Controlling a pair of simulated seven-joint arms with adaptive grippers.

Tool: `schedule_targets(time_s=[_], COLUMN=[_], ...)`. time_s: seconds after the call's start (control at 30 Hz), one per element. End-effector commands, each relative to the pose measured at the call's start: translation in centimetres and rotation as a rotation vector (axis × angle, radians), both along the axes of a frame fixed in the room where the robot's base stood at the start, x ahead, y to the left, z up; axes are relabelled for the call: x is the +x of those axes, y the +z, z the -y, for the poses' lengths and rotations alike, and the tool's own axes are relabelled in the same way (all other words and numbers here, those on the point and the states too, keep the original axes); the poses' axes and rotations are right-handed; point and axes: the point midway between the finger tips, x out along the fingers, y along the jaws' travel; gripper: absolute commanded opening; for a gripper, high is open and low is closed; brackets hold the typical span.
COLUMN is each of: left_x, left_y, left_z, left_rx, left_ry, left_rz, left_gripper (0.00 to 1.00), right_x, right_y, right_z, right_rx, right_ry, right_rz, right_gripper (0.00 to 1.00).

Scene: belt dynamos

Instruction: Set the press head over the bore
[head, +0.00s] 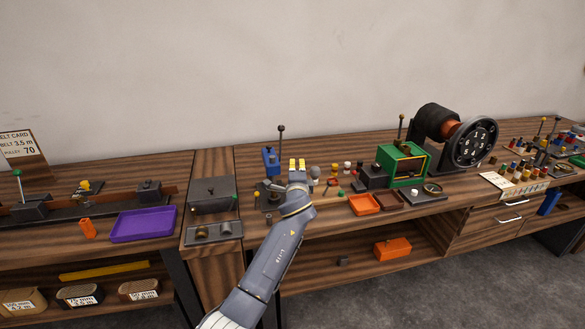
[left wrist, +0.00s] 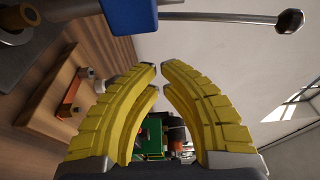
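The blue block with a ball-tipped rod, which looks like the press head (head: 270,160), stands on the bench left of centre. In the left wrist view the blue block (left wrist: 130,15) is at the top, its metal rod (left wrist: 230,17) running right. A dark round part (left wrist: 14,22) sits below the block on the bench side; I cannot tell whether it holds the bore. My left gripper (head: 297,164) is just right of the blue block, apart from it. Its yellow fingers (left wrist: 159,72) hold nothing; their tips nearly meet. My right gripper is out of view.
A green machine (head: 402,163) and a dark wheel with numbers (head: 474,143) stand to the right. Small coloured knobs (head: 335,169) and an orange tray (head: 364,204) lie between. A dark grey box (head: 211,195) and purple tray (head: 143,224) are left. The wall side is clear.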

Motion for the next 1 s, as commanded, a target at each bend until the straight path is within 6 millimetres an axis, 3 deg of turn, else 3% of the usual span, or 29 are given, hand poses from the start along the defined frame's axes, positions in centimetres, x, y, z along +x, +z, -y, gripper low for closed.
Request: schedule_targets(time_s=[0.07,0.7,1.0], left_x=[0.3,-7.7,-9.8], left_y=[0.0,0.0,-0.3], left_z=[0.7,0.4,0.2], left_rx=[-0.001,-0.001,-0.004], left_ry=[0.004,0.002,0.006], left_rz=[-0.001,0.000,-0.005], left_gripper=[0.00,0.00,0.00], right_x=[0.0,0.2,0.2], right_y=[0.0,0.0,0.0], right_z=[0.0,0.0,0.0], right_rx=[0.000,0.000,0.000], right_ry=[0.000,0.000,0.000], right_rz=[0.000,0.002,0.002], right_gripper=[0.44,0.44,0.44])
